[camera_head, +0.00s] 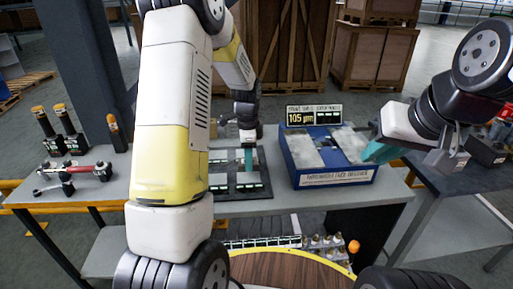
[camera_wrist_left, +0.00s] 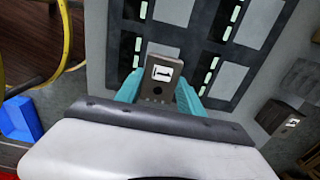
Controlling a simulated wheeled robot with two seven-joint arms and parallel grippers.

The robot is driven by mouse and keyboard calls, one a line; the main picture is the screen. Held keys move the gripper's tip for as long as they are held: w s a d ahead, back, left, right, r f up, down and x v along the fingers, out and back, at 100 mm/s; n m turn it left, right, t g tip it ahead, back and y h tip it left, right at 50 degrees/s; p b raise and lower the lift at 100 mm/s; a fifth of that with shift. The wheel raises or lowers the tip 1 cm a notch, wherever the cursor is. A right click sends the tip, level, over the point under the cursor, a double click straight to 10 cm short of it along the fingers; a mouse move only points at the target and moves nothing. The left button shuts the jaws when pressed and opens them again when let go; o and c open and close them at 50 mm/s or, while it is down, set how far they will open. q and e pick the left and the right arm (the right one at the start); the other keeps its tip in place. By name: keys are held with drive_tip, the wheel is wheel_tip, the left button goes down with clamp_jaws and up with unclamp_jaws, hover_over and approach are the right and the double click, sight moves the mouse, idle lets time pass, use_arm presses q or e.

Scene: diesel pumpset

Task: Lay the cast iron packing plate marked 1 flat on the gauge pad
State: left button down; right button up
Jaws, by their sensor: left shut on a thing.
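In the left wrist view a small grey plate (camera_wrist_left: 158,82) with a hole and a white label sits between the teal fingers of my left gripper (camera_wrist_left: 160,88), which is shut on it. The label has a dark mark that looks like a 1 turned sideways. In the head view my left gripper (camera_head: 246,158) is over the dark board, and the plate is too small to make out there. A blue gauge unit (camera_head: 325,177) with light grey top faces stands to the right, its display (camera_head: 314,115) reading 105 µm. My right gripper (camera_head: 374,152) is at its right side; its finger gap is unclear.
The dark board (camera_head: 262,192) carries several grey pieces with pale green-white strips. A red-handled tool (camera_head: 75,168) and dark, orange-topped cylinders (camera_head: 70,128) are on the left of the grey table. Free tabletop (camera_head: 290,200) shows in front of the gauge unit.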

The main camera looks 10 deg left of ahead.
use_arm(q)
drive_tip(key=shift+f, duration=1.8)
drive_tip(key=shift+f, duration=0.15)
drive_tip(key=shift+f, duration=0.4)
drive_tip(key=shift+f, duration=0.2)
drive_tip(key=c, duration=0.6)
unclamp_jaws()
drive_tip(key=shift+c, duration=0.2)
drive_tip(key=shift+r, duration=3.95)
wheel_tip(320, 180, up, 6)
hover_over(249, 177)
